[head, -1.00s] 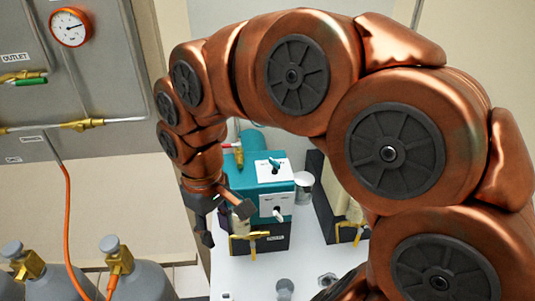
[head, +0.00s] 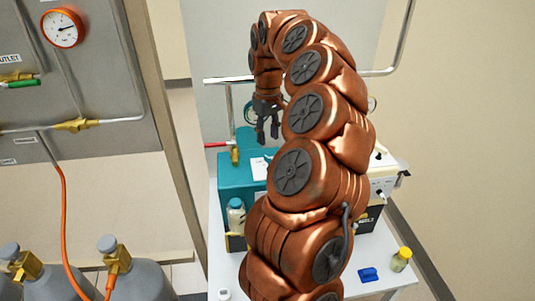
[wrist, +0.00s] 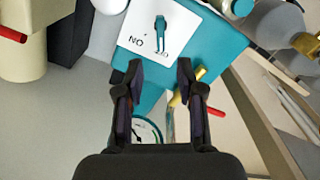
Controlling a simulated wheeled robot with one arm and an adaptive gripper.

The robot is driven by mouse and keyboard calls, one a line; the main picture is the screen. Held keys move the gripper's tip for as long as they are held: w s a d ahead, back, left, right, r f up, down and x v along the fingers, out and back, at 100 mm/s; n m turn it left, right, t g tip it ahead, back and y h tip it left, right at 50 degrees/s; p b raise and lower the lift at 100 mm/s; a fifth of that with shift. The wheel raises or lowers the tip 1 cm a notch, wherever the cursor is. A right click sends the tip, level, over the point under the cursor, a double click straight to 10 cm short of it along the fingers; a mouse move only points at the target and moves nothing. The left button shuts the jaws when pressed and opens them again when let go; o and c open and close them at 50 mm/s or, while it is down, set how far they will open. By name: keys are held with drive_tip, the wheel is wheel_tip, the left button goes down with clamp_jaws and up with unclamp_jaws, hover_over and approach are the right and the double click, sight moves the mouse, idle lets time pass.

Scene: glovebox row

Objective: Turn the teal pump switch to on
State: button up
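The teal pump (head: 232,178) stands on a white table, partly hidden by my arm in the head view. Its teal body also shows in the wrist view (wrist: 212,48). There a white plate (wrist: 185,35) carries a small teal toggle switch (wrist: 160,32). Lettering is beside the lever; one label reads like an inverted ON and the other is unclear. I cannot tell the switch's setting. My gripper (head: 268,130) hangs fingers down above the back of the pump. In the wrist view my gripper (wrist: 160,72) is open and empty, its fingertips near the plate, apart from the switch.
A red-handled brass valve (head: 235,154) is at the pump's back left. A capped bottle (head: 236,215) stands by the pump's front. A cream device (head: 384,182) is to its right. A yellow-capped vial (head: 401,260) and blue object (head: 369,275) lie near the table's right side.

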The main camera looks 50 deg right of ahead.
sight(267, 157)
drive_tip(key=shift+a+f+p, duration=0.1)
drive_tip(key=shift+f+p, duration=0.8)
drive_tip(key=shift+f, duration=2.9)
clamp_jaws()
